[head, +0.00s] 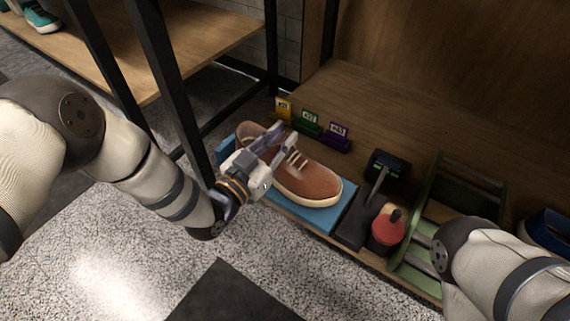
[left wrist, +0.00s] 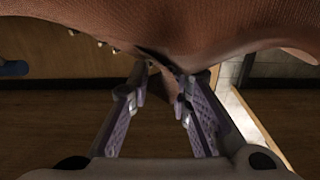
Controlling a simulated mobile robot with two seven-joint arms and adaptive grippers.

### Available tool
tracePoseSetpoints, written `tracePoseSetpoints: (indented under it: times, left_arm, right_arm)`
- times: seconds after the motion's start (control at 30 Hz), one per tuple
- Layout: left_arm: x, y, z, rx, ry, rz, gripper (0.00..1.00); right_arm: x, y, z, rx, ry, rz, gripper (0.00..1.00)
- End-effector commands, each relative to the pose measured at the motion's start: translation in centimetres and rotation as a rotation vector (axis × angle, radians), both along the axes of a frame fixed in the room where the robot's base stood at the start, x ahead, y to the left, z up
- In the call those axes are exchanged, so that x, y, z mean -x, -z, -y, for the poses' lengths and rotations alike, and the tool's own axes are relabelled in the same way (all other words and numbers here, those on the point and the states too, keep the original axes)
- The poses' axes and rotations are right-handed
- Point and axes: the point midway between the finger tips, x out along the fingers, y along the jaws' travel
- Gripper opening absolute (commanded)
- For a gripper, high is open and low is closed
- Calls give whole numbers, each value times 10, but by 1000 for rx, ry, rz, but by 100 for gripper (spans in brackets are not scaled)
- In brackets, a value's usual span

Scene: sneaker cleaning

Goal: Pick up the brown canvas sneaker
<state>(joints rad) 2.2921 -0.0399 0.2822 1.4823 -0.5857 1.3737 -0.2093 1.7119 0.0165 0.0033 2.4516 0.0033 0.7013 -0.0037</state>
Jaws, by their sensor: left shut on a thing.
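The brown canvas sneaker (head: 312,182) has a pale sole and light laces. In the head view it is at the blue mat (head: 326,219) on the low wooden shelf, with its toe to the right. I cannot tell whether its sole touches the mat. My left gripper (head: 279,150) reaches it from the left, at the near side of its opening. In the left wrist view the gripper's purple-padded fingers (left wrist: 163,98) are shut on the edge of the sneaker's brown upper (left wrist: 215,35).
Yellow (head: 283,107), green (head: 308,122) and purple (head: 337,136) tags stand behind the sneaker. A black brush-like tool (head: 366,207), a red bottle (head: 387,232) and a green rack (head: 420,246) are to its right. A black shelf post (head: 178,88) stands close to my left arm.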

Motion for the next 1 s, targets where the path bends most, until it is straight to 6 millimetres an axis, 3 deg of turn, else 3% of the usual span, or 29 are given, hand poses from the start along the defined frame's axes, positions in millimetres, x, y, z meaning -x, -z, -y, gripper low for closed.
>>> tracePoseSetpoints:
  times: [0.23, 0.4, 0.67, 0.8, 1.0]
  left_arm:
    - [1, -5, 1, -1, 2, -1, 0]
    - [0, -38, 0, 1, 1, 6, 0]
    - [43, -107, -33, -1, -1, 6, 0]
    - [78, -119, -60, 1, -1, 1, 0]
    - [106, -129, -80, 0, 0, 1, 0]
  right_arm:
    - [-1, -2, 0, 1, 1, 5, 40]
    - [-6, -13, -1, 2, 4, 32, 40]
    - [-22, -48, 0, 6, 10, 104, 40]
    - [-26, -60, 1, 8, 11, 122, 40]
    - [-29, -68, 2, 10, 12, 134, 40]
